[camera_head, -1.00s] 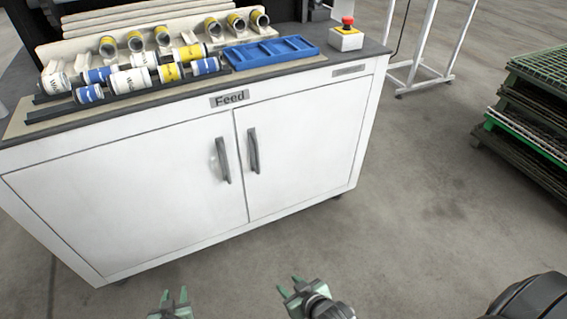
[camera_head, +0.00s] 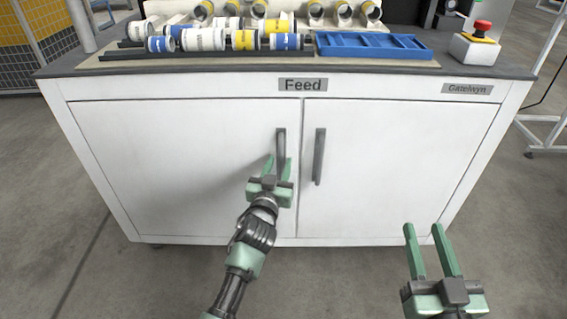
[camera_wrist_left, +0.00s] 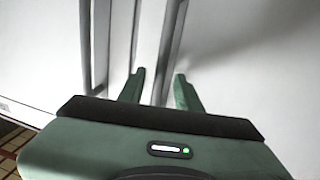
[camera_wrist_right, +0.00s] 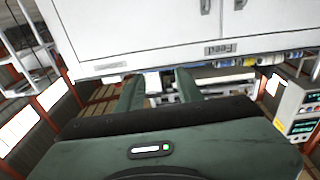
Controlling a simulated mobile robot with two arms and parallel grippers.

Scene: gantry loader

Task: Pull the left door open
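The left door (camera_head: 170,150) of the white cabinet is closed, with a dark vertical handle (camera_head: 281,145) near its right edge. My left gripper (camera_head: 277,160) is at the lower part of this handle. In the left wrist view my left gripper (camera_wrist_left: 160,80) has its green fingers apart, with the handle (camera_wrist_left: 171,45) running between them; I cannot tell whether they touch it. My right gripper (camera_head: 423,228) is open and empty, low in front of the cabinet's right side. It also shows open in the right wrist view (camera_wrist_right: 157,75).
The right door (camera_head: 390,160) is closed, with its own handle (camera_head: 319,156) close to the left one. Cans, a blue tray (camera_head: 372,46) and a red-button box (camera_head: 476,45) stand on the cabinet top (camera_head: 68,64).

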